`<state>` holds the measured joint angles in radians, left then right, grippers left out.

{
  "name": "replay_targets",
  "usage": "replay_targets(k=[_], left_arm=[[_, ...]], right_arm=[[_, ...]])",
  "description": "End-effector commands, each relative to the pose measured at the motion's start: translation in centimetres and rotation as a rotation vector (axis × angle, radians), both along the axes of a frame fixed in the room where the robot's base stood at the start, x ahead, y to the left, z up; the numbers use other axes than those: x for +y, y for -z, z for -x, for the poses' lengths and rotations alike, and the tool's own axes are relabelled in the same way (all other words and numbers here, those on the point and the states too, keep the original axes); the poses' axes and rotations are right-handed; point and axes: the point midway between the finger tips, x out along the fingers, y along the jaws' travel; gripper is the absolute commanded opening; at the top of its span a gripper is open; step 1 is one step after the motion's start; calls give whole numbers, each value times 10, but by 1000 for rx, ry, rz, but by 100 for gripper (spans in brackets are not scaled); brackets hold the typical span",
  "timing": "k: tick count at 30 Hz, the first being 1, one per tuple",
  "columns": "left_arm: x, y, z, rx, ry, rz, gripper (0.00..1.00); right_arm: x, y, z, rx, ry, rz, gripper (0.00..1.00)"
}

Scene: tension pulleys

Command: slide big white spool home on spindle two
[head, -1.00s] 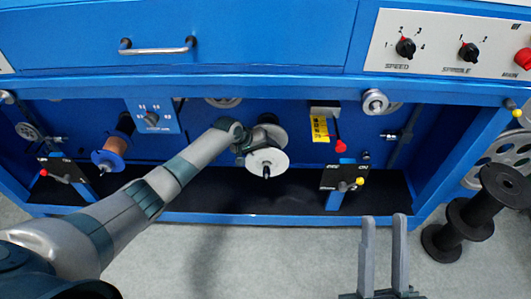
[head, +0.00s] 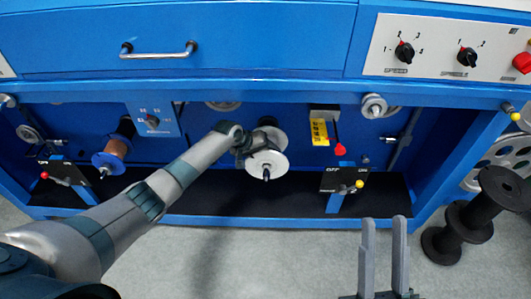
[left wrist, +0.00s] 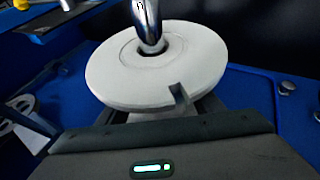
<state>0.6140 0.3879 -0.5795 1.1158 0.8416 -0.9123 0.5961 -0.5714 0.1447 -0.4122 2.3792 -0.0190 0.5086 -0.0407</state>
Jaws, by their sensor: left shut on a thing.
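The big white spool (head: 267,164) is on a metal spindle (head: 266,175) in the machine's middle bay. The spindle's dark tip sticks out through its front flange. My left gripper (head: 246,150) is shut on the spool from the left, behind the front flange; its fingertips are mostly hidden. In the left wrist view the white flange (left wrist: 110,75) fills the middle, with the shiny spindle (left wrist: 148,22) through its hub. How far the spool sits along the spindle is hard to tell. My right gripper (head: 384,225) is open and empty at the bottom right.
A copper-wound spool with a blue flange (head: 112,158) sits on a spindle to the left. A yellow-labelled bracket with a red knob (head: 340,149) and a black plate with a yellow knob (head: 345,180) are to the right. Black spools (head: 465,220) stand on the floor at right.

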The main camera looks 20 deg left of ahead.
Motion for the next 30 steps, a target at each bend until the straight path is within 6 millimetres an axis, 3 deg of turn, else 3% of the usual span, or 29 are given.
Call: replay_targets(k=[30], left_arm=[[4,0,-19,-3,0,1,27]], right_arm=[[0,17,0,0,0,0,31]])
